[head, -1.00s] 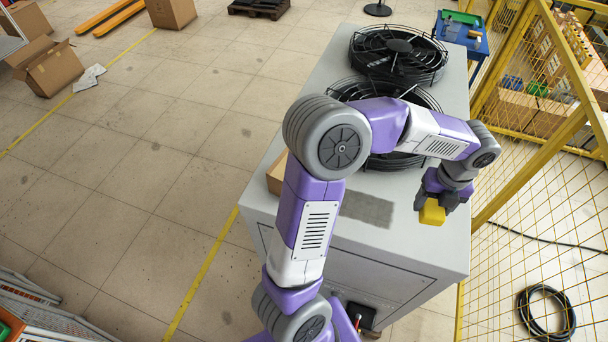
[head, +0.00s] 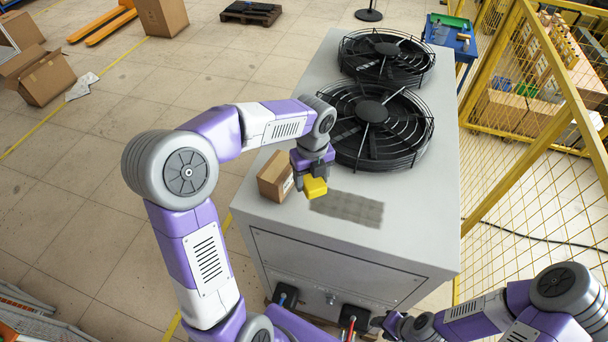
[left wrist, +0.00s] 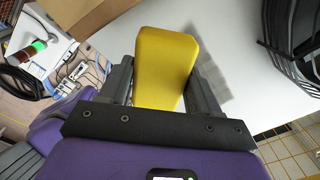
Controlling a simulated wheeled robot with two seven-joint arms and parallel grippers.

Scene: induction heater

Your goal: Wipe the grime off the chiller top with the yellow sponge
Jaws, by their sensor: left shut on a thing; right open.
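The yellow sponge (head: 316,188) is held in my left gripper (head: 309,180), which is shut on it. In the left wrist view the sponge (left wrist: 167,60) sits between the two fingers. The grime is a grey rectangular patch (head: 350,207) on the pale chiller top (head: 420,222), near its front edge. The sponge is at the left end of the patch, just above or on the surface; I cannot tell if it touches. My right gripper (head: 379,322) is open, low in front of the chiller, small and partly hidden by its arm.
A small cardboard box (head: 274,176) stands on the chiller top, close to the left of my left gripper. Two black fan grilles (head: 372,118) take up the middle and back. The front right of the top is clear. A yellow mesh fence (head: 530,190) stands at the right.

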